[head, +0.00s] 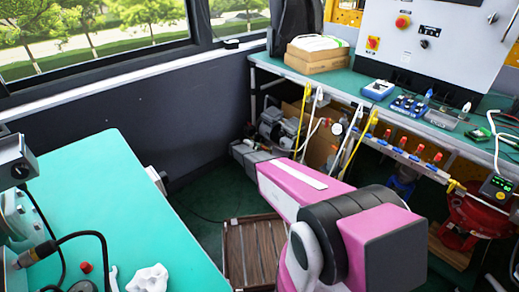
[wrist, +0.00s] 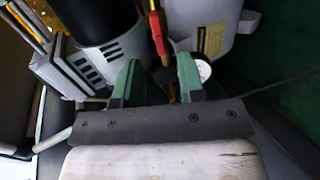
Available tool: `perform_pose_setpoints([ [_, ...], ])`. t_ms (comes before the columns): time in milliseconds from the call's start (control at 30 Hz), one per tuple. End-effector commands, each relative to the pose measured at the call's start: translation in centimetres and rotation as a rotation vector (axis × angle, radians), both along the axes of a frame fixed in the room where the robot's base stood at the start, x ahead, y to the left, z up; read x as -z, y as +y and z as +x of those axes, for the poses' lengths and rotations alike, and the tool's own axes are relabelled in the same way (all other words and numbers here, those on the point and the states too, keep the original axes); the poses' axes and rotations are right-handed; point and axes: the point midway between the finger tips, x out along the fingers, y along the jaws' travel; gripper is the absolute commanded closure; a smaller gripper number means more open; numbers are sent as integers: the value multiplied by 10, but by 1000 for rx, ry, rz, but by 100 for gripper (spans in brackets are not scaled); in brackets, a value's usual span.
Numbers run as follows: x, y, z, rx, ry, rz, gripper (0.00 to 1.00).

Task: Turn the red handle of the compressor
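In the wrist view the red handle (wrist: 157,34) is a narrow red lever, upright in the picture, with a yellow metal part beside and below it. It lies between two grey bodies of the compressor (wrist: 112,47). My gripper (wrist: 157,68) is open, its two green fingers apart. The handle appears just beyond the gap between the fingertips, and I see no contact. In the head view the compressor (head: 277,127) stands on the floor under the bench, with my gripper close to its left side. The red handle cannot be made out there.
The bench (head: 352,92) with a control cabinet (head: 430,48) stands above and right of the compressor. Yellow and white hoses (head: 305,115) hang from its edge. A wooden crate (head: 252,252) is on the green floor. A teal table (head: 115,215) stands at left.

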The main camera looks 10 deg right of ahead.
Motion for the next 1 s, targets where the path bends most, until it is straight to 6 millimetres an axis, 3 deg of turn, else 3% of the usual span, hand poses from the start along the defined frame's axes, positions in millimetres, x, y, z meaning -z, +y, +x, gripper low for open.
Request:
perform_pose_setpoints([
  [267, 14, -23, 16, 0, 0, 1, 64],
  [633, 15, -26, 17, 0, 0, 1, 64],
  [733, 15, -26, 17, 0, 1, 1, 96],
  [767, 15, -26, 17, 0, 0, 1, 100],
  [1000, 15, -26, 17, -2, 4, -1, 100],
])
